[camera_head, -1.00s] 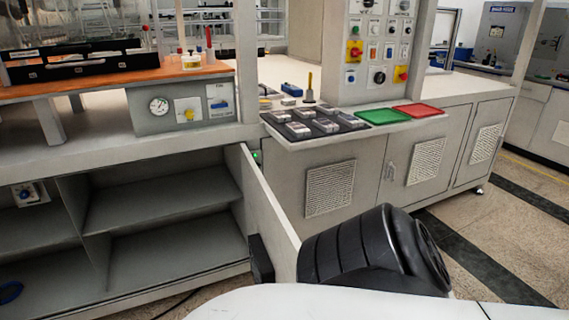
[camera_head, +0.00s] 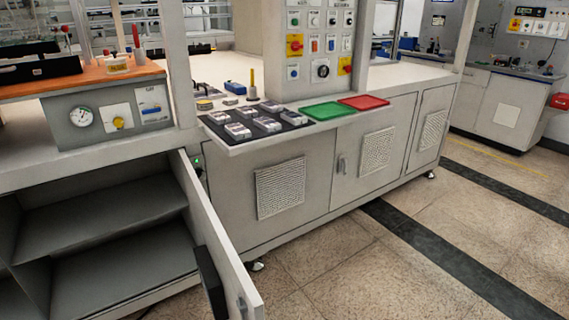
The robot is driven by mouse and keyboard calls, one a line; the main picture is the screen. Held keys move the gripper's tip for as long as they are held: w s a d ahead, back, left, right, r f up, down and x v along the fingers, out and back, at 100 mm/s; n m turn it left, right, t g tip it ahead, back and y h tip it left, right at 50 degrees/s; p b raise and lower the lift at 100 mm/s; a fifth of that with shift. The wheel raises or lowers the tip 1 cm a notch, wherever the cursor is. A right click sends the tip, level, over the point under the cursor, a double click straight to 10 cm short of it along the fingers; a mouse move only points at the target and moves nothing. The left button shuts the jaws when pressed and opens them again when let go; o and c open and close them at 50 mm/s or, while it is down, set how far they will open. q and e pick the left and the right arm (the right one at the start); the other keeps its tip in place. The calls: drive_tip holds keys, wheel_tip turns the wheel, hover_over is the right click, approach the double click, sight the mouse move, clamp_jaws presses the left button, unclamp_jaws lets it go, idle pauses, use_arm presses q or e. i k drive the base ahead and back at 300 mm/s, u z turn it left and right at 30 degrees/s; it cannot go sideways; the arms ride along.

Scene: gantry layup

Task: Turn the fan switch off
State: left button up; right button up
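I cannot tell which control is the fan switch, as the labels are too small to read. A grey box (camera_head: 73,130) under the orange shelf at left carries a round gauge (camera_head: 81,116), a yellow knob (camera_head: 118,122) on a white plate, and a white-labelled plate with a blue control (camera_head: 151,107). An upright control panel (camera_head: 321,18) at top centre carries several buttons and switches, including two red knobs on yellow plates (camera_head: 295,44) and a black rotary knob (camera_head: 320,70). The switch positions are not clear. Neither of my grippers is in view.
An open cabinet door (camera_head: 215,235) juts out at lower left. A ledge holds a black tray (camera_head: 220,139) of small packs, a green tray (camera_head: 326,111) and a red tray (camera_head: 363,102). The floor (camera_head: 400,265) at right is clear.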

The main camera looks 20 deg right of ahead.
sight(198, 172)
drive_tip(key=z, duration=0.15)
drive_tip(key=i, duration=0.5)
drive_tip(key=k, duration=0.5)
drive_tip(key=z, duration=2)
drive_tip(key=i, duration=1.95)
drive_tip(key=u, duration=4.15)
